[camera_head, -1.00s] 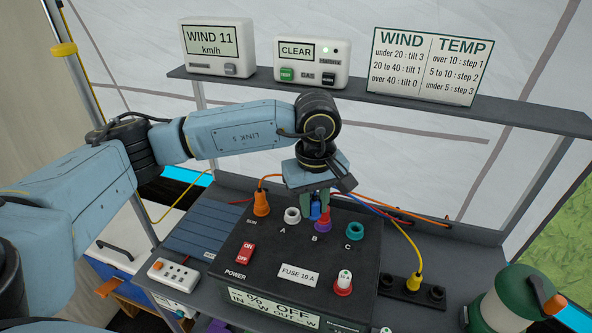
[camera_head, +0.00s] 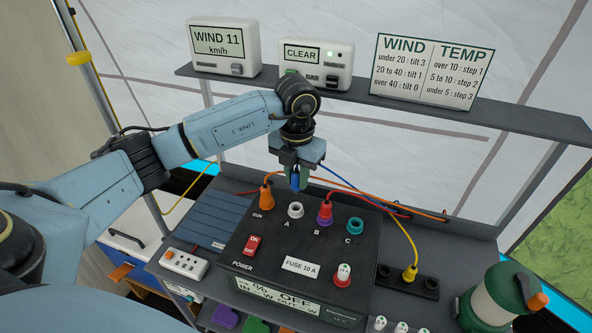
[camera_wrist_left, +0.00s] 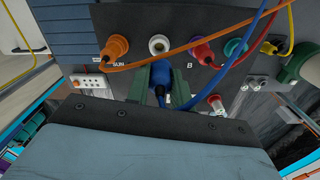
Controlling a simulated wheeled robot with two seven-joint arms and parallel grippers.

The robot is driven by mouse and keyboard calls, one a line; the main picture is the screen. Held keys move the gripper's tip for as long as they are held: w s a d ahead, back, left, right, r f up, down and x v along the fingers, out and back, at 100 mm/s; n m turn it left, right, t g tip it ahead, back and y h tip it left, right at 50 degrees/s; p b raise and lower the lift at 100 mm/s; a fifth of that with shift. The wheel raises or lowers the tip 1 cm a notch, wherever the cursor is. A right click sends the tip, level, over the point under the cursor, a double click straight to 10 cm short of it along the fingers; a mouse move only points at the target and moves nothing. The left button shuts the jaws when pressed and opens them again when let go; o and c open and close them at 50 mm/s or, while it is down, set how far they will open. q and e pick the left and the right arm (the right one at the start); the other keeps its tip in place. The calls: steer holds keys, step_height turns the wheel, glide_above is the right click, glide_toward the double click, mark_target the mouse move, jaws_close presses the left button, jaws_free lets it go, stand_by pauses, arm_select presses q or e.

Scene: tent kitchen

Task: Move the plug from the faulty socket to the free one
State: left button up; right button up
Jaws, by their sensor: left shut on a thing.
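My left gripper (camera_head: 294,182) is shut on a blue plug (camera_head: 295,176) with a blue cable. It holds the plug just behind and above the white socket A (camera_head: 295,209), apart from it in the head view. In the left wrist view the blue plug (camera_wrist_left: 160,77) sits between the fingers (camera_wrist_left: 161,88), close to the empty white socket (camera_wrist_left: 158,44). Socket B (camera_head: 324,222) is purple with a red plug (camera_head: 325,207) on it. The teal socket C (camera_head: 355,226) is empty. An orange plug (camera_head: 266,197) stands at SUN. My right gripper is not in view.
The black power box (camera_head: 320,240) has a red power switch (camera_head: 250,245) and a red-white knob (camera_head: 342,275). A yellow plug (camera_head: 410,273) stands in a black strip at right. Orange, red and blue cables cross behind the sockets. A green lantern (camera_head: 500,295) stands front right.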

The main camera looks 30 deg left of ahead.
mark_target(296, 192)
arm_select(q)
steer(key=shift+a+f+n, duration=0.1)
steer(key=shift+f+n, duration=0.05)
steer(key=shift+n, duration=0.25)
steer(key=shift+f+b, duration=1.5)
steer(key=shift+f, duration=0.3)
jaws_close()
steer(key=shift+f, duration=0.25)
steer(key=shift+r, duration=0.1)
steer(key=shift+f+b, duration=0.95)
steer(key=shift+f, duration=0.6)
steer(key=o, duration=1)
jaws_free()
steer(key=shift+o, duration=0.2)
steer(key=shift+r, duration=0.1)
